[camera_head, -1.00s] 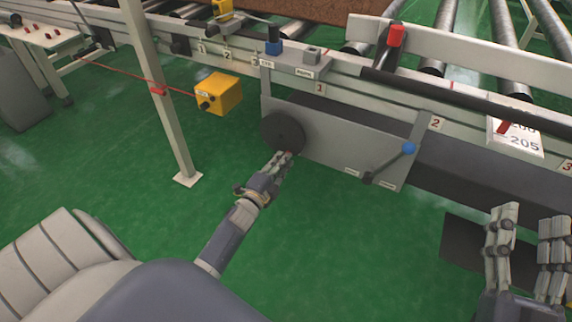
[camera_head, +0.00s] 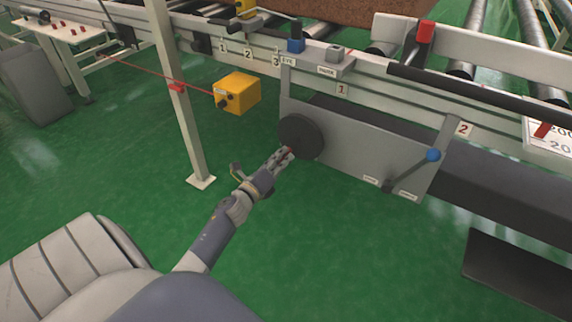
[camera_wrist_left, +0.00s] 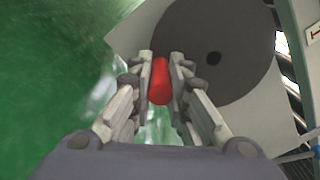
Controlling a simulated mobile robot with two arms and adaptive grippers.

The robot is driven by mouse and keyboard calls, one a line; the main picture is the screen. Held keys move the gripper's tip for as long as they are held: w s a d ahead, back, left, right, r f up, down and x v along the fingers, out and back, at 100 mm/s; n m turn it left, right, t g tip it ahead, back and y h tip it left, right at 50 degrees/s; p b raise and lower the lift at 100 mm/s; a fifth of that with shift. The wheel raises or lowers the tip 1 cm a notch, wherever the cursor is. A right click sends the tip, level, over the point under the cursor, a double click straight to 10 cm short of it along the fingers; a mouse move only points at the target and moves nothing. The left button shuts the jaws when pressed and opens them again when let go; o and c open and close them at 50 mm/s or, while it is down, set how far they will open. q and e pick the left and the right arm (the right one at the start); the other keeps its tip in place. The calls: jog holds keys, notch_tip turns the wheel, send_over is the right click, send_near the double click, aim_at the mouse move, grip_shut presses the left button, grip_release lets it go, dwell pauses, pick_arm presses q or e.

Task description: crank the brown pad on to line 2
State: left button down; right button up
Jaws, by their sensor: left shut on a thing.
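A dark crank wheel (camera_head: 301,137) is mounted on the grey panel of the conveyor frame. Its red handle (camera_wrist_left: 160,81) sits between the fingers of my left gripper (camera_head: 287,153). The gripper is shut on this handle, at the wheel's lower left side in the head view. The brown pad (camera_head: 350,11) lies on the conveyor at the top edge of the head view, partly cut off. A label marked 1 (camera_head: 343,90) and a label marked 2 (camera_head: 463,129) are on the frame's side. My right gripper is out of view.
A lever with a blue knob (camera_head: 432,155) is at the panel's right end. A red stop (camera_head: 425,32) stands on the frame. The green floor before the panel is clear.

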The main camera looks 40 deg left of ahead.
pick_arm(q)
jog(key=shift+s+a+r+m+b, duration=0.1)
jog(key=shift+a+r+m+b, duration=0.25)
jog(key=shift+m, duration=0.35)
jog(key=shift+a+r+m+b, duration=0.1)
jog(key=shift+a+m, duration=0.3)
jog(key=shift+m, duration=0.3)
jog(key=shift+r, duration=0.1)
